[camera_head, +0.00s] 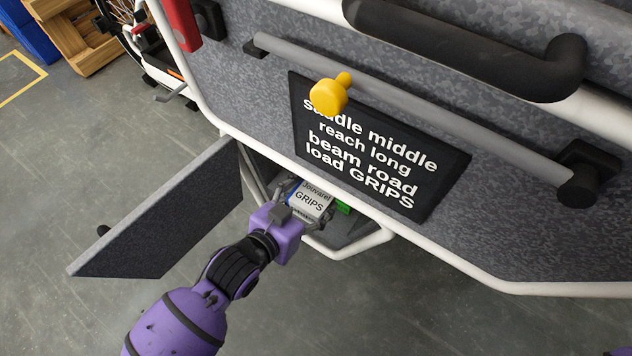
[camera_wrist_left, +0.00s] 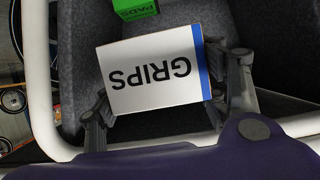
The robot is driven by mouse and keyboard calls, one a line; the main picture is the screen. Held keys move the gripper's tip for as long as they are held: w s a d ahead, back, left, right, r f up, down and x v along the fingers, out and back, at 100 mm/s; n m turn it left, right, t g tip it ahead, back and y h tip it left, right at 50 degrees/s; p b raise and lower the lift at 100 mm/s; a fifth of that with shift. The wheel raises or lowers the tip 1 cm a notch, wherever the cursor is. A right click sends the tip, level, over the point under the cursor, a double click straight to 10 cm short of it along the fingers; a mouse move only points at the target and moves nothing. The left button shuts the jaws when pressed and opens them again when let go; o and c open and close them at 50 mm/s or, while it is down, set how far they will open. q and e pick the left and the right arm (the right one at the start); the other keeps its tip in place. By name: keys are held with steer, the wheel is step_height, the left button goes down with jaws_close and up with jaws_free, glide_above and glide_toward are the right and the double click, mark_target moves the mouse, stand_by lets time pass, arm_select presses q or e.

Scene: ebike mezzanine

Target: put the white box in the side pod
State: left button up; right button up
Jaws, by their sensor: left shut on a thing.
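The white box (camera_head: 311,199), labelled GRIPS with a blue edge, is between the fingers of my left gripper (camera_head: 291,203), which is shut on it. In the left wrist view the white box (camera_wrist_left: 156,72) sits between the two dark fingers of the gripper (camera_wrist_left: 166,108). The box is at the opening of the side pod (camera_head: 352,240), a grey-lined compartment under the bike's cargo body. The pod's grey lining (camera_wrist_left: 82,45) shows around and behind the box. I cannot tell whether the box touches the pod floor. My right gripper is not in view.
A green PADS box (camera_wrist_left: 135,8) lies inside the pod, beyond the white box. The pod's grey door (camera_head: 165,215) hangs open at left. White frame tubes edge the opening. A black sign (camera_head: 375,150) and yellow knob (camera_head: 328,97) are above. Clear floor lies around.

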arm_select(q)
steer(key=w+a+f+b, duration=0.1)
steer(key=w+f+b, duration=0.1)
steer(key=w, duration=0.1)
steer(key=w+a+f+b, duration=0.1)
steer(key=w+f+b, duration=0.1)
steer(key=w+f, duration=0.1)
steer(key=w+a+f+b, duration=0.1)
steer(key=w+f+b, duration=0.1)
steer(key=w, duration=0.3)
steer(key=shift+a+f, duration=0.4)
steer(key=shift+f, duration=0.15)
steer(key=shift+w+a+f, duration=0.1)
steer(key=shift+w+f, duration=0.2)
steer(key=shift+w, duration=0.05)
steer(key=shift+w+a+f+b, duration=0.1)
steer(key=shift+w+f+b, duration=0.15)
steer(key=shift+b, duration=0.2)
step_height(320, 180, down, 3)
steer(key=shift+f+b, duration=0.2)
steer(key=shift+b, duration=0.6)
steer(key=shift+w+r, duration=0.1)
steer(key=shift+r, duration=0.05)
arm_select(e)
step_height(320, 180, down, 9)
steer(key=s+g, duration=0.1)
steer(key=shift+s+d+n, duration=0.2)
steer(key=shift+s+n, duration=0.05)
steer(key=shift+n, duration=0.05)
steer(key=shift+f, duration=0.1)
